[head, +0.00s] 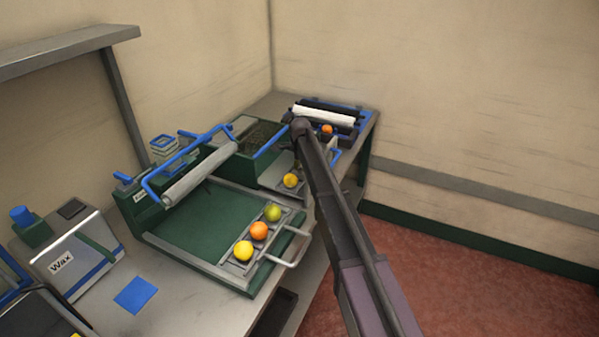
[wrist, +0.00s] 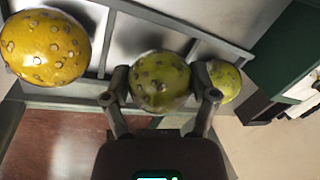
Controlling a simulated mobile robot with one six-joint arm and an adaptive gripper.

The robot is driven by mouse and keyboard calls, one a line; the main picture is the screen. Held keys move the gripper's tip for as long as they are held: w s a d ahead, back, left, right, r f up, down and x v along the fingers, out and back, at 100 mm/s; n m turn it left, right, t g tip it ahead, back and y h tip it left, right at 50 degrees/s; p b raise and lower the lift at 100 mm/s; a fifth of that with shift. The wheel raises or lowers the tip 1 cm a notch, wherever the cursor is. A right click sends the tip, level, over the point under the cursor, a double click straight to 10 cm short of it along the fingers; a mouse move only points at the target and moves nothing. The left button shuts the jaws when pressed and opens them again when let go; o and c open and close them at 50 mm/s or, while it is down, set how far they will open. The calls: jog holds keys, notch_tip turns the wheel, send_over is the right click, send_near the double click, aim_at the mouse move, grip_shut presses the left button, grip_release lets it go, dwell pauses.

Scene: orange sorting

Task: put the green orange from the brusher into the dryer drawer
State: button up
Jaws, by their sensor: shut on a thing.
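My gripper (wrist: 163,92) is shut on a green orange (wrist: 160,80) in the wrist view, one finger on each side of it. The held orange has brown spots and is at a tray with grey bars (wrist: 180,22); I cannot tell if it touches the tray. In the head view my arm hides the gripper and the held orange. A green drawer-like tray (head: 185,235) with a grey handle lies nearer, its front strip holding a green (head: 273,212), an orange (head: 259,231) and a yellow fruit (head: 243,251).
A spotted yellow orange (wrist: 45,45) lies left of my gripper, and a yellow-green one (wrist: 224,80) right of it. The head view shows a yellow fruit (head: 290,180) beside my arm and a roller machine (head: 325,115) at the back. A wax box (head: 75,255) stands left.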

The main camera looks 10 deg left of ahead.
jog(key=shift+f+b, duration=0.45)
jog(key=shift+f, duration=0.3)
jog(key=o, duration=1.1)
jog(key=shift+f, duration=0.1)
jog(key=shift+o, duration=0.2)
jog(key=shift+r, duration=0.2)
jog(key=p+v, duration=1.1)
jog(key=v, duration=0.1)
jog(key=shift+p, duration=0.4)
